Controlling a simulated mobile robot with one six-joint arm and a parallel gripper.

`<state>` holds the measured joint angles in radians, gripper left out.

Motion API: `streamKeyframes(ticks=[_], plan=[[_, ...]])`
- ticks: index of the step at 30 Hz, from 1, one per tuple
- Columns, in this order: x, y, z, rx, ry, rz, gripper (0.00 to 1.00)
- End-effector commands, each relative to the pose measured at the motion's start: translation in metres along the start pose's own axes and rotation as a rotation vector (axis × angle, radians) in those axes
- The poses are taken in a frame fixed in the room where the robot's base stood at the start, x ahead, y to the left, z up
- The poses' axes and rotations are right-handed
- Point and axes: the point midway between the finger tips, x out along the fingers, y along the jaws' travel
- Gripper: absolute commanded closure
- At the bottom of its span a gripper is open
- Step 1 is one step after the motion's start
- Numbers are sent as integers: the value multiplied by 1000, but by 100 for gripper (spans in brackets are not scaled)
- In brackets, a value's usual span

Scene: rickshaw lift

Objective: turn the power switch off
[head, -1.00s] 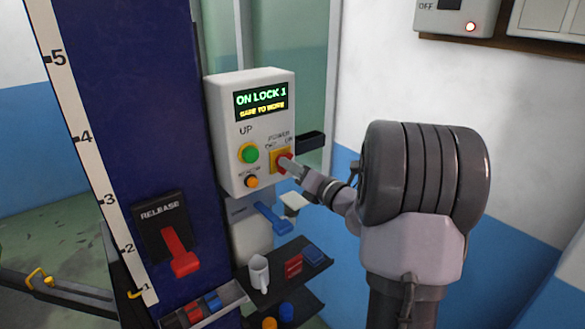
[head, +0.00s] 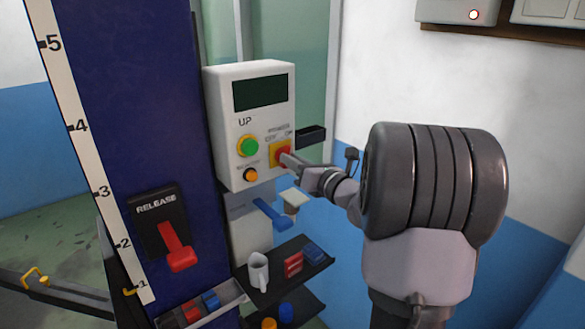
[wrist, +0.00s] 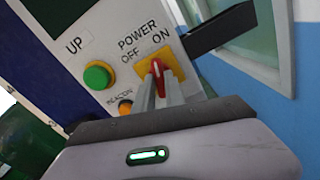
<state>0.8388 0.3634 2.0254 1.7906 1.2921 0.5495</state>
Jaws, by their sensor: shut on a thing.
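The power switch (head: 281,155) is a red knob on a yellow square plate, on the right side of a white control box (head: 236,165). It also shows in the wrist view (wrist: 157,68), with the labels OFF and ON above it. My gripper (head: 288,160) is shut on the red knob, and its fingers hide part of it. In the wrist view the knob's visible top stands roughly upright between the two labels; its exact setting is hard to tell. The box's display (head: 260,92) is dark and blank.
A green UP button (head: 247,146) and an orange button (head: 250,175) sit left of the switch. A black bar (head: 311,136) juts from the box's right side. Below are a blue lever (head: 271,214) and a shelf with a mug (head: 258,271). A red RELEASE lever (head: 175,246) is on the blue column.

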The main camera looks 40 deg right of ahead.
Motion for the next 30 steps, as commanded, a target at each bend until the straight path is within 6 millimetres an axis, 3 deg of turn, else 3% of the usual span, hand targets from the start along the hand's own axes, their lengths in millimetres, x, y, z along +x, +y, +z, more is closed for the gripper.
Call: streamKeyframes(ticks=[21,30], plan=[[0,-2,-6,-671,0,0,100],[0,-1,-5,-879,1,-1,100]])
